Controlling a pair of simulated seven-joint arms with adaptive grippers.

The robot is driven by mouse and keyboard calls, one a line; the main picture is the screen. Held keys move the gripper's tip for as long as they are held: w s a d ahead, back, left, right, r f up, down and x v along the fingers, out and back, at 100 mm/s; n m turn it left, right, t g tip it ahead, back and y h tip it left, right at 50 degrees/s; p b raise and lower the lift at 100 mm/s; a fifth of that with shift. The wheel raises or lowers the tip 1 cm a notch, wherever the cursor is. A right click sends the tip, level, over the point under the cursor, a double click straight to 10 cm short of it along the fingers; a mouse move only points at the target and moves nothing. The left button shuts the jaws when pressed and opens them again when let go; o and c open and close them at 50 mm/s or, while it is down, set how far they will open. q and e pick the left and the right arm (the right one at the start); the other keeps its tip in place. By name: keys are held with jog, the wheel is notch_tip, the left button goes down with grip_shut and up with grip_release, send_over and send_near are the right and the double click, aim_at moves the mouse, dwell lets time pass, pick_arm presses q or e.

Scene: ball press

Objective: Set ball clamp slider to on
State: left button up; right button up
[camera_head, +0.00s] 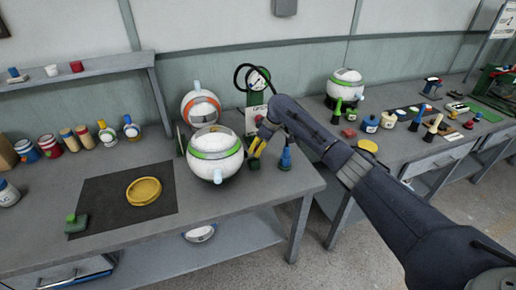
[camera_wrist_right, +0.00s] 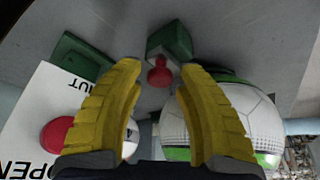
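My right gripper (camera_head: 256,149) reaches down beside the white ball with green bands (camera_head: 216,155) on the left bench. In the wrist view its two yellow fingers (camera_wrist_right: 159,70) are apart, with nothing held between them. A small red knob (camera_wrist_right: 160,76) on a green block (camera_wrist_right: 169,42) shows between the fingertips; I cannot tell whether they touch it. In the head view the green block (camera_head: 255,166) sits below the fingers. The white ball (camera_wrist_right: 247,118) is close to one finger. Which part is the clamp slider is not certain. My left gripper is not in view.
A white sign reading OPEN (camera_wrist_right: 35,110) and another red knob (camera_wrist_right: 58,134) lie beside one finger. A gauge (camera_head: 258,79), an orange-banded ball (camera_head: 201,106) and a blue bottle-like item (camera_head: 286,158) stand nearby. A yellow disc (camera_head: 144,190) lies on a dark mat.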

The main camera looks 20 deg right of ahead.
jog(key=shift+c, duration=0.4)
grip_shut()
jog(key=shift+s+r, duration=0.1)
jog(key=shift+a, duration=0.55)
jog(key=c, duration=0.6)
grip_release()
jog(key=shift+c, duration=0.2)
jog(key=o, duration=0.7)
jog(key=shift+a, duration=0.1)
